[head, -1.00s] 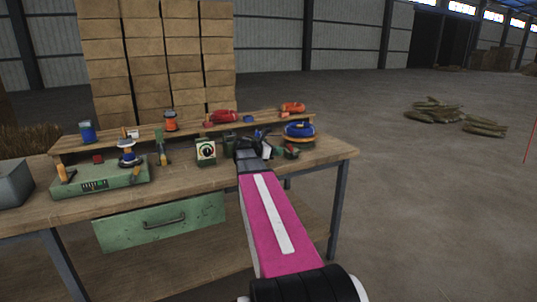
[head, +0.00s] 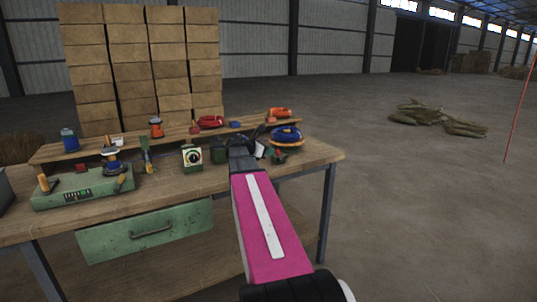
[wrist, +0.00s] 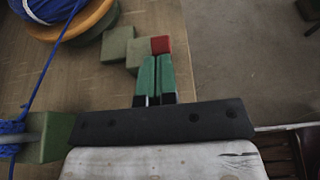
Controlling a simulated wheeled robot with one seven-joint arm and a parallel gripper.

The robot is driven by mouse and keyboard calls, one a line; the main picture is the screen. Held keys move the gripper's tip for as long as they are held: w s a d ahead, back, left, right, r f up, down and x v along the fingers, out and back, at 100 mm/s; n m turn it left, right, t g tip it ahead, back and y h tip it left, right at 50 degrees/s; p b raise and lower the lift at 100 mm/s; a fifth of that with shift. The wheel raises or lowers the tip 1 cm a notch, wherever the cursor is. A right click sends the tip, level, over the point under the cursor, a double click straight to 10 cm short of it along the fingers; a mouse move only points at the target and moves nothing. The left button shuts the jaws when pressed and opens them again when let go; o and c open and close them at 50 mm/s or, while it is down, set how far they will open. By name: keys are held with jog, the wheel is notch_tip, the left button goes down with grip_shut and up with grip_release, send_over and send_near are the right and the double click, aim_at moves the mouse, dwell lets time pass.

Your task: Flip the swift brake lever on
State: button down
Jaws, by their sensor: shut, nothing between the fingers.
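The swift (head: 286,136) stands at the right end of the bench, carrying a blue coil. Its blue coil (wrist: 52,8) and orange-brown rim show at the upper left of the wrist view. Beside it are stepped green blocks (wrist: 118,44) and a small red block (wrist: 160,45), which looks like the brake lever's tip. It also shows as a red spot (head: 278,153) in the head view. My gripper (wrist: 155,62) is shut and empty, its green fingertips right at the red block. I cannot tell whether they touch. My arm hides the gripper's fingers in the head view.
A blue strand (wrist: 50,75) runs down the wrist view's left side to a green block (wrist: 50,135) wound with blue cord. A dial box (head: 192,158) and a green winder base (head: 80,190) stand further left on the bench (head: 225,180).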

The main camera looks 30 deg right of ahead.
jog(key=d+r+y, duration=0.1)
jog(key=y, duration=0.1)
jog(key=d+r+y, duration=0.1)
jog(key=d+y, duration=0.1)
jog(key=shift+w+r, duration=0.1)
jog(key=d+y, duration=0.2)
jog(key=y, duration=0.1)
jog(key=shift+d+r, duration=0.2)
jog(key=shift+r, duration=0.1)
jog(key=shift+a+y, duration=0.15)
jog(key=shift+y, duration=0.15)
jog(key=shift+r, duration=0.1)
jog(key=shift+r, duration=0.7)
